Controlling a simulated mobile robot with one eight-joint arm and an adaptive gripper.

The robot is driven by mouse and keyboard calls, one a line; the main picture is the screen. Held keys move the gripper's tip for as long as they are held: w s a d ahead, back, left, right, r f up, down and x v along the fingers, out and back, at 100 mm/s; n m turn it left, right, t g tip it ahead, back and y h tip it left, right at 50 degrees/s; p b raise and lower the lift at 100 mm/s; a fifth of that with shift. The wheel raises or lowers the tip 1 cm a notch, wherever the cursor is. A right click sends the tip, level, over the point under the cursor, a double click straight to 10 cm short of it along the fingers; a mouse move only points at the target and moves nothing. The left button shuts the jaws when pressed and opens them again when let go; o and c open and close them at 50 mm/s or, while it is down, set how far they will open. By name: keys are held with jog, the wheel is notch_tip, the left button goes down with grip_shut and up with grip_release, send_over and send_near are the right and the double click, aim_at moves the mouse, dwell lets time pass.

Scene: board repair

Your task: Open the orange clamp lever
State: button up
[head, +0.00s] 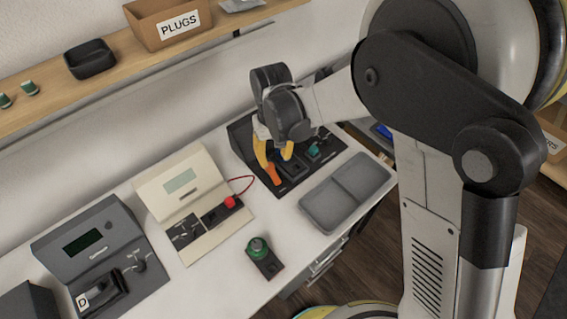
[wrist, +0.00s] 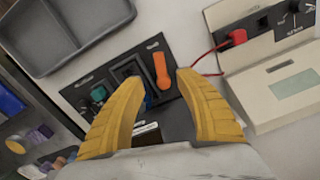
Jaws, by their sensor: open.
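The orange clamp lever (wrist: 161,70) stands on a dark fixture panel (wrist: 118,60) in the wrist view. It also shows in the head view (head: 272,174), just below my gripper. My gripper (wrist: 152,74) has two yellow fingers, spread apart with nothing held between them. The lever lies between the fingertips in the picture, nearer the right finger. I cannot tell whether a finger touches it. In the head view the yellow fingers (head: 262,150) reach down over the panel, and the arm hides part of the fixture.
A green knob (wrist: 98,94) sits on the same panel. A grey divided tray (head: 345,190) lies beside the fixture. A cream device with a red plug (head: 230,201) and cable stands to the left. A green-topped button box (head: 260,250) stands in front, with bare bench around it.

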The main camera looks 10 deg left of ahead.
aim_at(276, 177)
notch_tip(276, 177, down, 10)
jog(key=b, duration=0.3)
jog(key=shift+b, duration=0.3)
grip_shut()
